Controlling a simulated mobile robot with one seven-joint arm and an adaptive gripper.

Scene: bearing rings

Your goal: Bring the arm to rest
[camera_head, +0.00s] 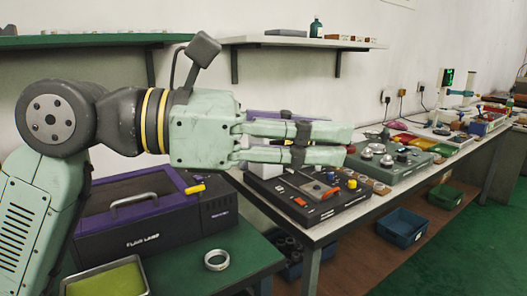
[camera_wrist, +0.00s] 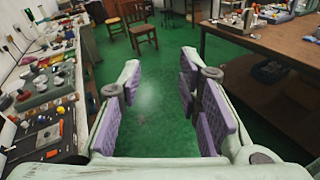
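My gripper (camera_head: 347,145) is stretched out level to the right in the head view, above the bench and beside the wall. In the wrist view my gripper (camera_wrist: 160,78) has its two purple-padded fingers apart, with only green floor visible between them. It is open and holds nothing. A bearing ring (camera_head: 217,260) of shiny metal lies on the green table (camera_head: 255,262) at the lower middle of the head view, below and left of my fingers.
A black and purple machine (camera_head: 140,230) stands on the green table below my arm. A metal tray (camera_head: 105,280) with a green inside is in front. The white bench (camera_head: 340,222) carries control boxes. Wall shelves (camera_head: 300,42) are above. Wooden chairs (camera_wrist: 142,28) stand beyond open floor.

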